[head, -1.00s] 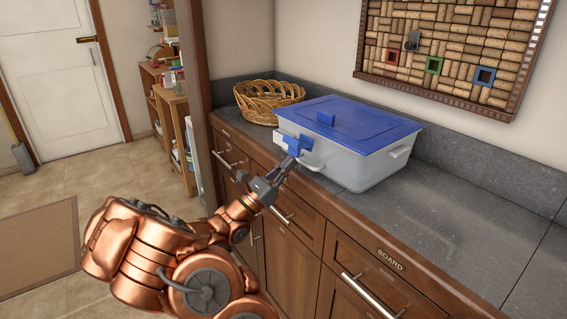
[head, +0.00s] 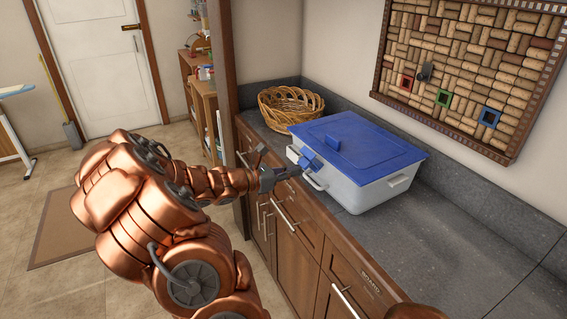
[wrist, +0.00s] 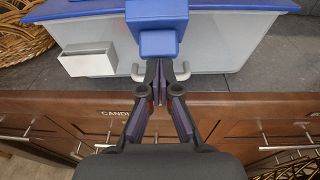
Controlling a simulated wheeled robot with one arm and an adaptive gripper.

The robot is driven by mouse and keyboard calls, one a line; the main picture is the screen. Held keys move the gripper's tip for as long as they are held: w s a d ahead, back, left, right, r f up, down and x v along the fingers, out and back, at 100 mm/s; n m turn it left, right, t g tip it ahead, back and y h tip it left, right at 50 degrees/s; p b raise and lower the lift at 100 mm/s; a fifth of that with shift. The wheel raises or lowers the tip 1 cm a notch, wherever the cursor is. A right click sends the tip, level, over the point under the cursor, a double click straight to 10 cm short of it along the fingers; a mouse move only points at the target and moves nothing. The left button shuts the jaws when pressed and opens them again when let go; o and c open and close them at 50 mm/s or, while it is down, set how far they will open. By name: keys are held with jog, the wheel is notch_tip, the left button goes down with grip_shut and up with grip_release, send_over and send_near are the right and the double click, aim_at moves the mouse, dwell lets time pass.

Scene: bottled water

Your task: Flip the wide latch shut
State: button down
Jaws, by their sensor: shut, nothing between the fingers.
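A pale translucent box (head: 365,191) with a blue lid (head: 375,147) stands on the counter. A wide blue latch (head: 310,160) sits at the box's near side, below the lid edge. In the wrist view the latch (wrist: 158,20) juts toward me at top centre, with a thicker block at its lower end. My gripper (wrist: 159,68) is shut and empty, its fingertips just below that block. I cannot tell whether they touch it. In the head view my gripper (head: 297,171) is beside the latch. A pale handle (wrist: 183,71) shows partly behind the fingertips.
A wicker basket (head: 289,106) stands behind the box, close to it. A white block (wrist: 88,60) is on the box's front, left of the latch. Drawers with bar handles (head: 283,212) lie below the counter edge. The grey counter (head: 440,235) is clear to the right.

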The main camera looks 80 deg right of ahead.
aim_at(307, 158)
jog(key=shift+s+d+r+t+y+p, duration=0.2)
jog(key=shift+r+t+y+p, duration=0.15)
jog(key=shift+r+p, duration=0.5)
jog(key=shift+s+d+r+t+y+p, duration=0.2)
jog(key=shift+r+t+y+p, duration=0.25)
jog(key=shift+p, duration=0.65)
jog(key=shift+r+p, duration=0.6)
jog(key=shift+r, duration=0.15)
jog(key=shift+w, duration=0.1)
